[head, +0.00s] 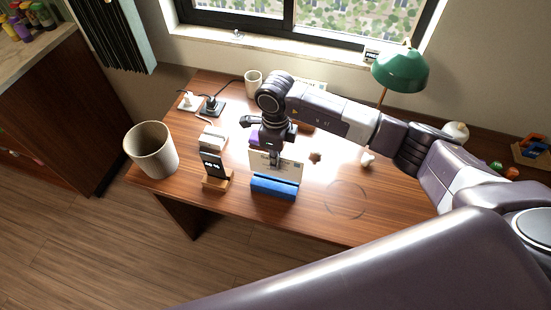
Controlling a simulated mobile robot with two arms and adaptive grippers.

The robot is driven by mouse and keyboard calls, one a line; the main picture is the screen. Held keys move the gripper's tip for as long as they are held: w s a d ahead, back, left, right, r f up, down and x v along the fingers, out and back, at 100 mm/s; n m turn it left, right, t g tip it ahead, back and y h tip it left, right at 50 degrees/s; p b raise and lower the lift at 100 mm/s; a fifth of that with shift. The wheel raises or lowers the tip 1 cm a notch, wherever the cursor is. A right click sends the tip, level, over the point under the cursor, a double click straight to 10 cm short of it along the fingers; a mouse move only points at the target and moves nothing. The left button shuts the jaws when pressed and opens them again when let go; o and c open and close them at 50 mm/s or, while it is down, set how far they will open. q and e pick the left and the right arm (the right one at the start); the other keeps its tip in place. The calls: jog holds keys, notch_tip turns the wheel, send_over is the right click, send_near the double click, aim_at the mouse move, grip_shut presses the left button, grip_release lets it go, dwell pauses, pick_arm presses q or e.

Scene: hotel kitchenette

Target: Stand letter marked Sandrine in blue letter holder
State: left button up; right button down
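A white letter (290,170) stands upright at the blue letter holder (274,188) near the front edge of the wooden desk. Its lower edge is at the holder, but I cannot tell how deep it sits in the slot. The name on it is too small to read. My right gripper (274,158) reaches down from above over the letter's top edge. One finger lies in front of the letter and the gripper looks closed on it; the far finger is hidden. My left gripper is not in view.
A dark stand on a wooden base (215,183) is left of the holder, and a beige bin-like cup (151,152) is further left. A green lamp (400,70) and a small mug (254,82) are at the back. The desk right of the holder is mostly clear.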

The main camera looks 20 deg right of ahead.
aim_at(275, 172)
jog(key=shift+f+b, duration=0.7)
jog(key=shift+f, duration=0.95)
jog(key=shift+f+b, duration=1.05)
jog(key=shift+f, duration=0.05)
jog(key=c, duration=2.1)
grip_release()
jog(key=shift+r, duration=0.15)
notch_tip(275, 172, up, 12)
jog(key=shift+f, duration=0.1)
